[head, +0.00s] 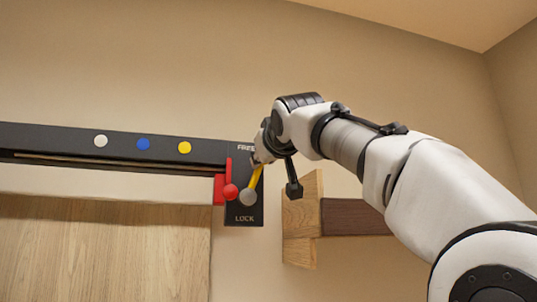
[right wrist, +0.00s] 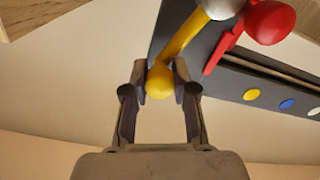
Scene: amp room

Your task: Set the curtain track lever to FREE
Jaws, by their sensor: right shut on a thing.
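The black lever plate (head: 245,217) at the track's right end reads FREE at its top and LOCK at its bottom. A yellow lever (head: 255,178) rises from a grey ball (head: 249,197) on the plate, tilted slightly right, its upper end toward the FREE end. My right gripper (head: 262,156) is at that upper end and hides part of the FREE word. In the right wrist view, my right gripper (right wrist: 160,78) is shut on the lever's yellow ball knob (right wrist: 160,82). My left gripper is not in view.
A red bar with a red ball (head: 230,191) stands just left of the lever. The black curtain track (head: 60,139) runs left, with white, blue and yellow dots. A wooden bracket (head: 301,215) sticks out at the right, below my right arm.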

